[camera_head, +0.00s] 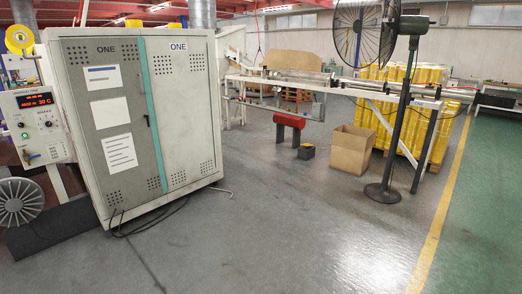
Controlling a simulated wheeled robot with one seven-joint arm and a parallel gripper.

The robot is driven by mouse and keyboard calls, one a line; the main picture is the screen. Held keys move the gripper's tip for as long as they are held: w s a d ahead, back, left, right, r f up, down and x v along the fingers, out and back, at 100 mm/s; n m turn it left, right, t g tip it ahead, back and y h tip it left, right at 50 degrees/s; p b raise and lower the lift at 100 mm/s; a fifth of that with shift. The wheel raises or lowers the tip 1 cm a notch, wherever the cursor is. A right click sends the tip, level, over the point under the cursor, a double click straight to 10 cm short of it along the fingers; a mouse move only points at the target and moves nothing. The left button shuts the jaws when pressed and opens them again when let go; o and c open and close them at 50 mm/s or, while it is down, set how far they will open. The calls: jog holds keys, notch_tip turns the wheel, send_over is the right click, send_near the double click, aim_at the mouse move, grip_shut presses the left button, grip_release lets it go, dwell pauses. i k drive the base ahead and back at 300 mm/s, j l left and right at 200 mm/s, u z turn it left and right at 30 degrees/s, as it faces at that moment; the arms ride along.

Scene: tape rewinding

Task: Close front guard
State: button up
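I cannot surely pick out a front guard in the head view. At the left edge stands part of a machine with a white control panel (40,125), which has red lit digits, knobs and buttons. Below it are a grey slotted reel (20,203) and a dark grey low block (60,220); the rest of this machine is cut off by the picture edge. My gripper is not in view.
A tall cabinet (185,110) marked ONE stands right of the panel, with cables on the floor. Farther right are a long bench (290,82), a cardboard box (351,150), a standing fan (384,192) and yellow rolls (415,130). The grey floor (270,230) in front is clear.

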aim_at(357, 24)
jog(key=i+u, duration=0.1)
jog(key=i, duration=2.35)
jog(key=i+z, duration=0.1)
jog(key=i, duration=0.35)
jog(key=i+j+z, duration=0.1)
jog(key=i, duration=0.4)
jog(key=i+j+z, duration=0.1)
jog(key=i, duration=0.35)
jog(key=i+j+z, duration=0.1)
jog(key=i+j, duration=0.15)
jog(key=i, duration=0.2)
jog(key=i+j+z, duration=0.25)
jog(key=i+z, duration=0.15)
jog(key=i+j+z, duration=0.85)
jog(key=i+j, duration=0.05)
jog(key=j, duration=0.1)
